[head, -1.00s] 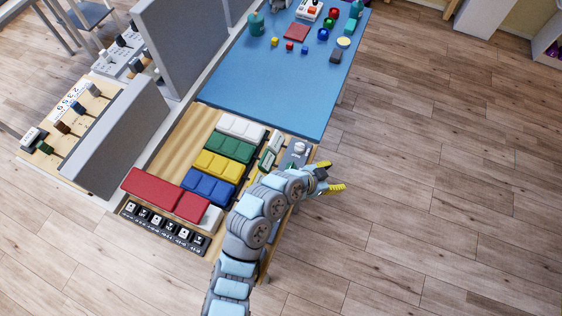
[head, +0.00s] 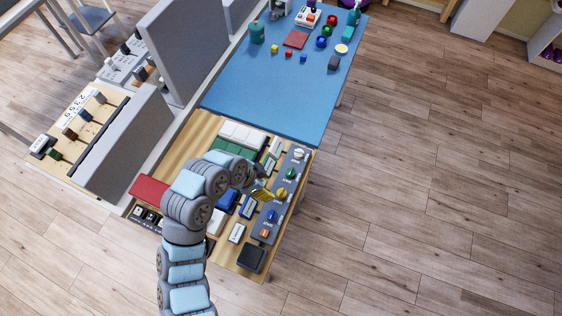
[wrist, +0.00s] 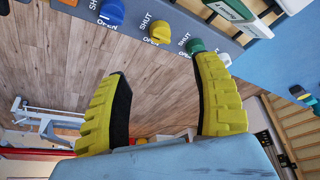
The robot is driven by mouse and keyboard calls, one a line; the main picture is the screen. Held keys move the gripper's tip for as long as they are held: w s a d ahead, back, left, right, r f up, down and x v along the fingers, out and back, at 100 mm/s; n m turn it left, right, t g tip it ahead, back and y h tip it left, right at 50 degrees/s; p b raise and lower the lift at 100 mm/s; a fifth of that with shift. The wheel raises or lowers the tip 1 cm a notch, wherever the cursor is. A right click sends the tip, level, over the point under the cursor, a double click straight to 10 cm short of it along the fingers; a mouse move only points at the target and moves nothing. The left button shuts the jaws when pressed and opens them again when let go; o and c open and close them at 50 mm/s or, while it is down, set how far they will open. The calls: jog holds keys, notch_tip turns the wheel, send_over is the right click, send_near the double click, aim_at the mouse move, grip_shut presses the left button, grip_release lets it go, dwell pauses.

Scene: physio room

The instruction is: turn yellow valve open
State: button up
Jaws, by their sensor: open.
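The yellow valve (head: 281,194) is a round knob on the grey valve panel (head: 262,222), between the green valve (head: 290,174) and the blue valve (head: 271,216). In the wrist view the yellow valve (wrist: 160,33) shows near the top middle, with SHUT and OPEN labels around it. My gripper (head: 264,193) is open and empty, just left of the yellow valve in the head view. In the wrist view its two yellow fingers (wrist: 163,85) stand apart, short of the valve; the right fingertip is near the green valve (wrist: 195,46). The pointer's exact setting is too small to tell.
The white valve (head: 299,154) and an orange-and-white switch (head: 264,233) sit at the panel's ends. Labelled blocks (head: 248,206) and coloured pads (head: 242,133) lie left of the panel. A blue mat (head: 270,95) with small objects lies beyond. Floor right of the bench is clear.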

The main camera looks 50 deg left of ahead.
aim_at(280, 193)
jog(key=x, duration=1.4)
jog(key=shift+w+f, duration=0.2)
jog(key=shift+f, duration=0.1)
grip_shut()
